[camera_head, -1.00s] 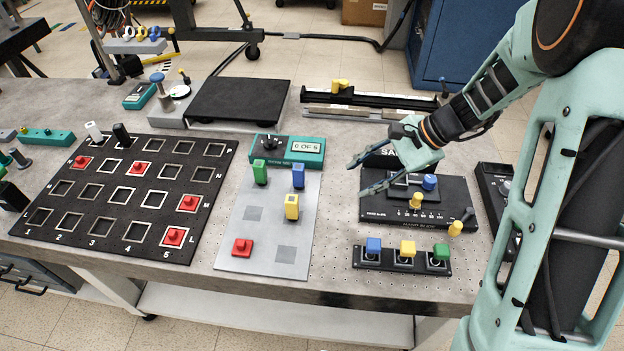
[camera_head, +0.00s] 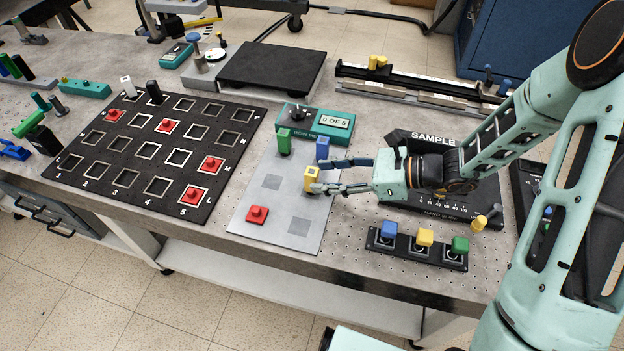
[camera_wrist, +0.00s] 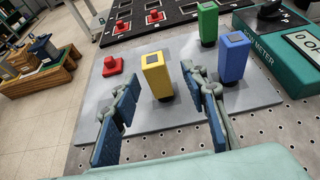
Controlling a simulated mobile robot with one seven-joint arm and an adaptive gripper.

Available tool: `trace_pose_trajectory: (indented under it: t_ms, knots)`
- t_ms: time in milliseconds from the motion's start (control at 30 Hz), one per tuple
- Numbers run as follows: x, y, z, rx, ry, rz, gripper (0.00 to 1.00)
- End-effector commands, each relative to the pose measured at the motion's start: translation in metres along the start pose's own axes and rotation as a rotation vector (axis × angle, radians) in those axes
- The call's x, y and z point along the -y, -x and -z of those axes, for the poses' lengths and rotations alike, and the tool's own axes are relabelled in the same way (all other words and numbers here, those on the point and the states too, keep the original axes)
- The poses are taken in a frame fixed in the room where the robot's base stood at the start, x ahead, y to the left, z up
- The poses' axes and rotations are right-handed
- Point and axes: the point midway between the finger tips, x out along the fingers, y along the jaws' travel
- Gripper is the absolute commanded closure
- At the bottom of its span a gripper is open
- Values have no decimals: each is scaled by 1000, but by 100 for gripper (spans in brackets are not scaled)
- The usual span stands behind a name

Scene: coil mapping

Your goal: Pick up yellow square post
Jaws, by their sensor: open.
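The yellow square post (camera_head: 311,180) stands upright on the grey plate (camera_head: 271,228). In the wrist view the yellow post (camera_wrist: 157,76) shows between the two fingers, with its dark top square visible. My gripper (camera_head: 319,176) is open and empty, reaching in from the right with its fingertips at the post; in the wrist view my gripper (camera_wrist: 160,80) has one finger to each side of it. I see no grip on the post, and cannot tell how far it lies between the fingers.
A blue post (camera_head: 322,148) stands close behind, just outside the right finger in the wrist view. A green post (camera_head: 284,141) and red piece (camera_head: 257,215) share the plate. The teal meter box (camera_head: 318,122) is behind. A black switch block (camera_head: 416,246) sits to the front right.

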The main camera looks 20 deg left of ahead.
Motion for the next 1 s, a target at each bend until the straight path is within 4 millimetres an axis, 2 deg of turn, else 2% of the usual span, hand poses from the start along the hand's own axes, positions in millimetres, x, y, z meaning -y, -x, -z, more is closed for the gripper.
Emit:
trace_pose_trajectory:
  t_ms: [100, 233, 533, 900, 1000]
  knots:
    - [-7, -21, 0, 0, -1, -7, 59]
    - [-4, -35, 0, -1, 2, -3, 59]
    - [-4, -39, 0, -1, 2, -1, 60]
    - [-4, -38, 0, -1, 2, -1, 100]
    - [-4, -38, 0, -1, 2, -1, 100]
